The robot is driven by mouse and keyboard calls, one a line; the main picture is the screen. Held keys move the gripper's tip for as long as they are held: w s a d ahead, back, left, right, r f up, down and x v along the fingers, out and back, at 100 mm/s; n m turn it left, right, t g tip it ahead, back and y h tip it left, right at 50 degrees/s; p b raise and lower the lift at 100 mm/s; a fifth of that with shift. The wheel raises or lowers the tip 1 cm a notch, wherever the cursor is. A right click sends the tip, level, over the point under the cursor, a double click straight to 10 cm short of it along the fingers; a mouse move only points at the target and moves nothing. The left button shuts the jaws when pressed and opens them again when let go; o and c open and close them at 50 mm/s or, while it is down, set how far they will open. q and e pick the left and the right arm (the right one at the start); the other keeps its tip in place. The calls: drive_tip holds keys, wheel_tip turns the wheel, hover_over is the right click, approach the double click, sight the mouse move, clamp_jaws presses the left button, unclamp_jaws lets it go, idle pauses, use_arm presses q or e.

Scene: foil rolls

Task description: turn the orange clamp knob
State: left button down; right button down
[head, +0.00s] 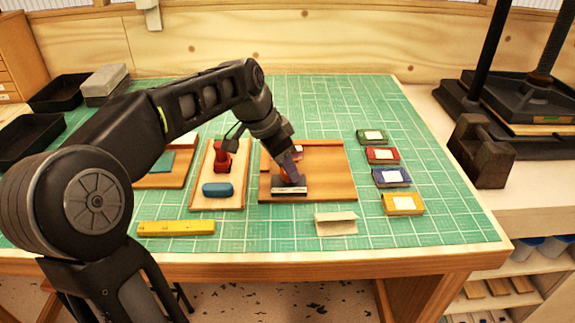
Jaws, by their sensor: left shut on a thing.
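My left gripper (291,172) reaches down over the brown wooden board (335,185) near the middle of the table. It is shut on the orange clamp knob (284,178), which is mostly hidden behind the fingers; only small orange bits show around them. A dark and silver bar (290,191) lies on the board just below the fingertips. My right gripper is not in view.
A pale board with a red tool (222,162) and a blue block (217,190) is left of the brown board. A yellow bar (176,228) and a folded card (336,223) lie in front. Several coloured packets, one yellow (403,204), stand right. A black press (530,105) is beyond.

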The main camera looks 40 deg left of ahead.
use_arm(q)
drive_tip(key=m+g+h, duration=0.1)
drive_tip(key=m, duration=0.3)
drive_tip(key=shift+a+m, duration=0.15)
drive_tip(key=shift+m, duration=0.25)
drive_tip(key=c, duration=1)
unclamp_jaws()
drive_tip(key=shift+h, duration=0.3)
drive_tip(key=shift+o, duration=0.2)
